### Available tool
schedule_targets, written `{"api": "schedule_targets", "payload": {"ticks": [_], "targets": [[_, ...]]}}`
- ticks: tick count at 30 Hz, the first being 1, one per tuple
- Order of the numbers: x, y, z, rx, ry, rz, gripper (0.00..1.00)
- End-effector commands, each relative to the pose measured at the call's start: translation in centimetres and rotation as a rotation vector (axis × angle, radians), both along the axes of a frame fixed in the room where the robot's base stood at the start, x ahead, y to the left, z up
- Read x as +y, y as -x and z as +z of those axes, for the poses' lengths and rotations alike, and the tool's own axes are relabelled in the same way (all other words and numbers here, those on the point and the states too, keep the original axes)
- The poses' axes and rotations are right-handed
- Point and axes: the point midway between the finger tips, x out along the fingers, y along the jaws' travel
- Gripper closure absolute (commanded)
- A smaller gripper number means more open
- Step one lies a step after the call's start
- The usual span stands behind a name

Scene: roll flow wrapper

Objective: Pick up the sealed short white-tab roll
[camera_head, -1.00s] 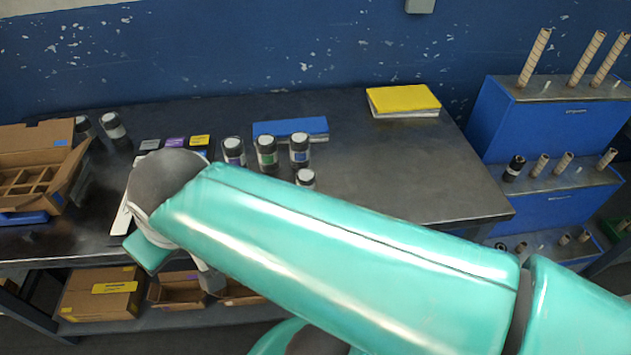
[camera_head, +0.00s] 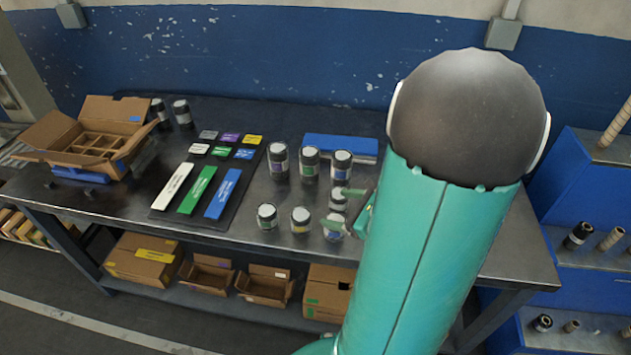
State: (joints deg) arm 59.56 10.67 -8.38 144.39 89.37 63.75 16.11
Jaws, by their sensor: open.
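Several short dark rolls with pale tops stand on the dark table. The back row has a purple-marked roll (camera_head: 278,162), a green-marked roll (camera_head: 309,164) and a blue-marked roll (camera_head: 342,168). In front stand a green-marked roll (camera_head: 267,217), a yellow-marked roll (camera_head: 300,220) and two more, a middle roll (camera_head: 338,201) and a front roll (camera_head: 333,231). I cannot tell which is the sealed white-tab one. My gripper (camera_head: 342,208) is open, its greenish fingertips seen at these last two rolls; my arm hides the rest of it. Contact cannot be told.
A mat with coloured cards and white, green and blue strips (camera_head: 221,194) lies left of the rolls. An open divided carton (camera_head: 85,140) stands at far left, two rolls (camera_head: 181,113) behind it. A blue pad (camera_head: 340,146) lies behind. Blue racks (camera_head: 590,185) stand right.

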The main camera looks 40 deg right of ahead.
Motion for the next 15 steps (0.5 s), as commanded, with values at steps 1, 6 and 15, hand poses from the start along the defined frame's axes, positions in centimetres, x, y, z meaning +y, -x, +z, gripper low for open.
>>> {"api": "schedule_targets", "payload": {"ticks": [1, 6, 15], "targets": [[-2.4, 1.3, -1.3, -0.006, -0.067, -0.127, 0.25], [-6.7, 4.0, -3.3, -0.038, -0.179, -0.375, 0.25], [-7.8, 0.8, -5.1, -0.044, -0.195, -0.41, 0.25]]}}
